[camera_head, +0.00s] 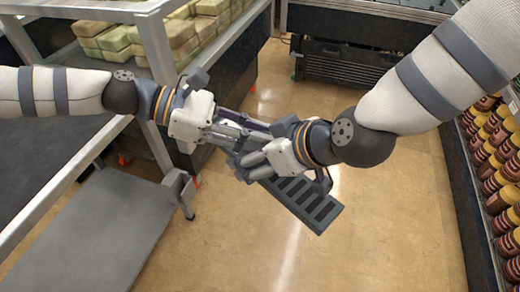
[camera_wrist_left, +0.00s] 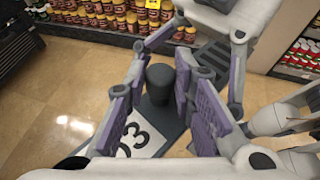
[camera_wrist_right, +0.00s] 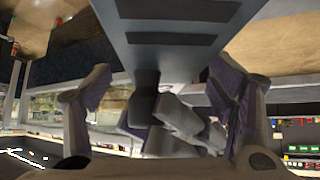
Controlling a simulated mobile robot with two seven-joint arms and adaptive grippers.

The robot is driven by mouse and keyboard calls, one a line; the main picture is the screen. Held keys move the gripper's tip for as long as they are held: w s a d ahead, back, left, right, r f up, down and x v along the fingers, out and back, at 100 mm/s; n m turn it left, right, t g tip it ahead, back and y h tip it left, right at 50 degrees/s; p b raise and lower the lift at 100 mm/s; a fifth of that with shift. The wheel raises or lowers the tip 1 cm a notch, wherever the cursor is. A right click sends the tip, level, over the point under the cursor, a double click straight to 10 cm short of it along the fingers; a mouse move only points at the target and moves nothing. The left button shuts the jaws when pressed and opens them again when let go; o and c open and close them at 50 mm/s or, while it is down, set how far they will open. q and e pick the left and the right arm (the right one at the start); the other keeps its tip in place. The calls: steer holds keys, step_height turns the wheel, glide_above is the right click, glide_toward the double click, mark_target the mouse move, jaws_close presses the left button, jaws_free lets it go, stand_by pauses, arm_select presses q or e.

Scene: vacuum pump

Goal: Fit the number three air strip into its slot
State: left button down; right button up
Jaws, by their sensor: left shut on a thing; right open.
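The air strip (camera_head: 310,204) is a dark grey bar with a row of slots, held in the air below both grippers. In the left wrist view, a white label reading 3 (camera_wrist_left: 130,140) sits on it beside a dark round knob (camera_wrist_left: 159,84). My left gripper (camera_head: 244,138) is shut on the strip's knob, purple pads on either side. My right gripper (camera_head: 252,167) is open near the strip. In the right wrist view, the strip's slotted face (camera_wrist_right: 180,42) and a dark knob (camera_wrist_right: 145,92) show between its spread fingers. I see no receiving slot or pump.
A metal-framed table (camera_head: 60,195) with a low shelf stands at the left, with stacked pale green blocks (camera_head: 120,38) behind. A dark cabinet (camera_head: 345,62) is at the back. Shelves of jars (camera_head: 495,150) line the right. The tiled floor (camera_head: 340,255) is clear.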

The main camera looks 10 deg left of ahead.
steer(key=c, duration=1.3)
arm_select(q)
steer(key=c, duration=1.3)
jaws_free()
arm_select(e)
steer(key=shift+w, duration=0.1)
steer(key=shift+c, duration=1.1)
arm_select(q)
steer(key=shift+s, duration=0.1)
steer(key=shift+s, duration=0.1)
arm_select(e)
steer(key=shift+w, duration=0.2)
